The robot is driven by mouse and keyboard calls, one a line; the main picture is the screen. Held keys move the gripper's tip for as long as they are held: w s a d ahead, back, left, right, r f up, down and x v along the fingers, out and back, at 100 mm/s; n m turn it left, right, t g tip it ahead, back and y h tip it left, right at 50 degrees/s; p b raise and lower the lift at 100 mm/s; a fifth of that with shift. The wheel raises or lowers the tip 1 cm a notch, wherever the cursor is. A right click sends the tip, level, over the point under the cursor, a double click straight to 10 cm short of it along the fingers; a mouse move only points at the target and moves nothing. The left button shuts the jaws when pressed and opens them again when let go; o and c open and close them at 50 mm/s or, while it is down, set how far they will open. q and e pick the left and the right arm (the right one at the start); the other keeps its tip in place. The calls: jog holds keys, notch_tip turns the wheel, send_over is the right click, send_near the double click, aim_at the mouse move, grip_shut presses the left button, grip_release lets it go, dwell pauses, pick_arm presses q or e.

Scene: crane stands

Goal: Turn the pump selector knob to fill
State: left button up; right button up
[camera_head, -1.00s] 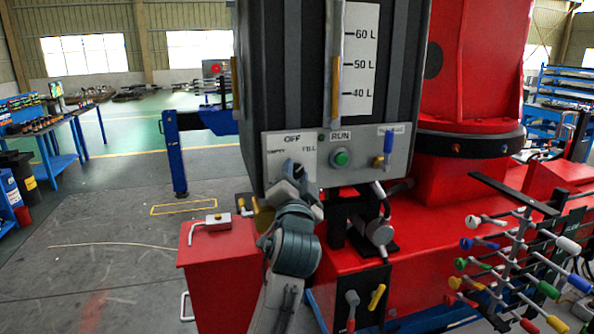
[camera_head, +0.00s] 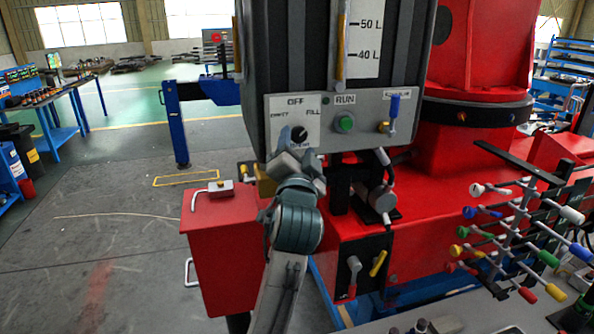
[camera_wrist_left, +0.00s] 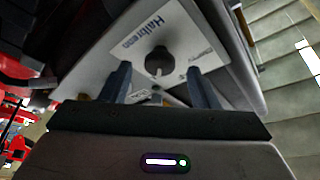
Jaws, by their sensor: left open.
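The selector knob (camera_head: 299,135) is black and round, on a white plate (camera_head: 279,107) low on the front of the dark tank. OFF is printed above it, EMPTY to the left and FILL to the right. My left gripper (camera_head: 297,158) is just below the knob in the head view and hides the bottom of the plate. In the left wrist view, the knob (camera_wrist_left: 159,62) shows between and beyond the two open fingers (camera_wrist_left: 157,80), apart from them. A pale mark is on its lower side there; its exact setting is hard to read. My right gripper is not in view.
Right of the plate are a green RUN button (camera_head: 345,123) and a blue-handled valve (camera_head: 394,112). A red box (camera_head: 222,240) with a bent handle stands below left. A rack of coloured levers (camera_head: 520,235) stands at right. Open floor lies to the left.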

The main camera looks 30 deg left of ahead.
pick_arm(q)
jog(key=b+v, duration=0.2)
jog(key=v, duration=0.6)
jog(key=shift+b, duration=0.3)
jog(key=shift+f, duration=0.1)
